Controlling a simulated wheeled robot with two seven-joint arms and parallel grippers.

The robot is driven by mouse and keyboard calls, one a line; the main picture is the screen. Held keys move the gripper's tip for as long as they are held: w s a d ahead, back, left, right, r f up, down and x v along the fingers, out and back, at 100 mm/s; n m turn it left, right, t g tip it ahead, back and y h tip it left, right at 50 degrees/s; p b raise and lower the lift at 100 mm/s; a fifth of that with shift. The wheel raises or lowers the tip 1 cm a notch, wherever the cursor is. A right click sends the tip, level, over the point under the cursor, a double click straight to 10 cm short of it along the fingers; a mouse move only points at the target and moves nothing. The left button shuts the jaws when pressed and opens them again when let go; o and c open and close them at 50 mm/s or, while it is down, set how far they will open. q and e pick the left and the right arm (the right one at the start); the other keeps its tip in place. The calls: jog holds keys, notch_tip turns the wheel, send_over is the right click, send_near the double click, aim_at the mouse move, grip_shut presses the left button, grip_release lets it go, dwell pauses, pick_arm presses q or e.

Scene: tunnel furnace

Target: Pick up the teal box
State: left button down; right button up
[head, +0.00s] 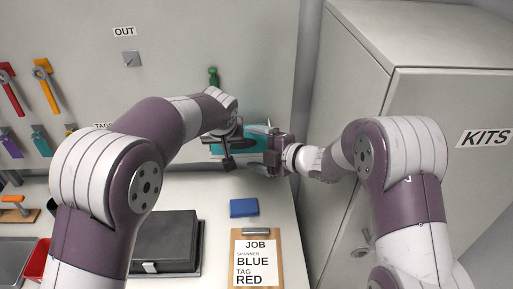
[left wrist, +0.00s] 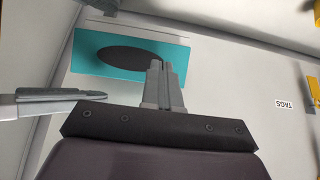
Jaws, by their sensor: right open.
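The teal box (head: 256,142) is at the back of the worktop by the grey wall, partly hidden behind both my grippers. In the left wrist view its flat teal face with a dark oval (left wrist: 130,55) shows beyond the fingertips. My left gripper (head: 229,160) is in front of the box's left part; its fingers (left wrist: 163,80) are together, with nothing visible between them. My right gripper (head: 252,152) comes in from the right at the box's right part and is open. Whether either gripper touches the box cannot be told.
A blue block (head: 244,208), a clipboard with a job sheet (head: 257,260) and a black case (head: 168,240) are on the worktop. A KITS cabinet (head: 345,130) stands close on the right. Tools hang on the left wall, with a green-handled one (head: 213,76) above the box.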

jog(key=x, duration=0.7)
jog(key=shift+w+a+f, duration=0.1)
jog(key=shift+w+a, duration=0.05)
jog(key=shift+c, duration=0.3)
jog(key=c, duration=1)
pick_arm(q)
jog(key=shift+r, duration=0.6)
jog(key=v, duration=1.2)
